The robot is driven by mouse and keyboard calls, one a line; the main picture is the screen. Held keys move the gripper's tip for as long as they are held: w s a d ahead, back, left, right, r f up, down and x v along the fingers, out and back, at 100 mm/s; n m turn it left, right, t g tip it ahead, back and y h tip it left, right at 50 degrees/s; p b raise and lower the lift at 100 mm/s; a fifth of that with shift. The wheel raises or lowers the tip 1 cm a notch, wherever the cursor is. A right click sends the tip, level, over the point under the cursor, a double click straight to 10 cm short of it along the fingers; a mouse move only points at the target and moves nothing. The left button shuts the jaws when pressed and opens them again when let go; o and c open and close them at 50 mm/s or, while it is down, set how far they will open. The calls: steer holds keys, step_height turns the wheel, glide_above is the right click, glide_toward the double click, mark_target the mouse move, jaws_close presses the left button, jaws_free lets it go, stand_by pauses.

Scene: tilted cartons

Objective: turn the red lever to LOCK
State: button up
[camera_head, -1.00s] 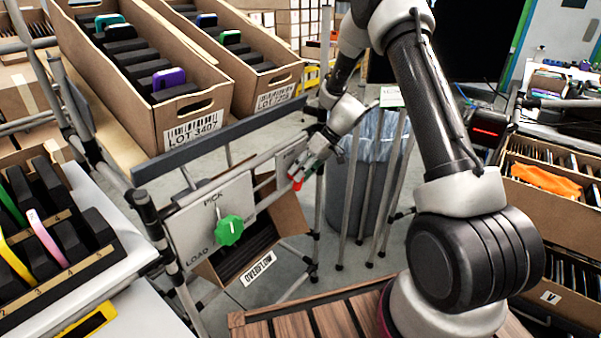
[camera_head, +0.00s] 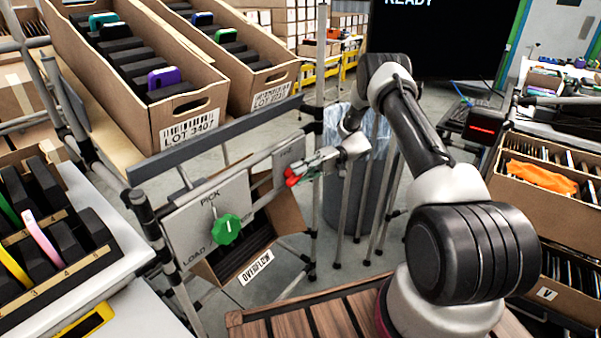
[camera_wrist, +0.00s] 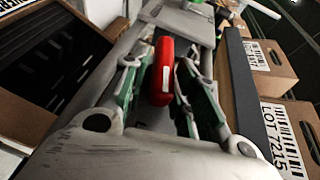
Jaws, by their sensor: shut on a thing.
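The red lever (camera_head: 292,177) is on a grey panel on the rack's front rail, right of the green knob. In the wrist view the red lever (camera_wrist: 162,72) lies between the two fingers, with a pale stripe along it. My gripper (camera_head: 302,174) reaches in from the right and is shut on the lever. The wrist view shows both fingers of my gripper (camera_wrist: 160,85) on either side of it. The small grey panel (camera_head: 289,154) behind the lever is partly hidden by my gripper. No LOCK marking is readable.
A green knob (camera_head: 228,229) sits on a plate marked PICK and LOAD. Tilted cartons LOT 3407 (camera_head: 190,120) and its neighbour (camera_head: 268,95) stand above the rail. A grey bin (camera_head: 345,190) stands behind my arm.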

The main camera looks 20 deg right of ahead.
steer(key=shift+s+f+m+g+y, duration=0.1)
steer(key=shift+f+m+g+y, duration=0.25)
steer(key=shift+y, duration=0.35)
steer(key=shift+r, duration=0.1)
steer(key=o, duration=0.8)
steer(key=shift+a, duration=0.1)
steer(key=v, duration=0.7)
steer(key=shift+d, duration=0.3)
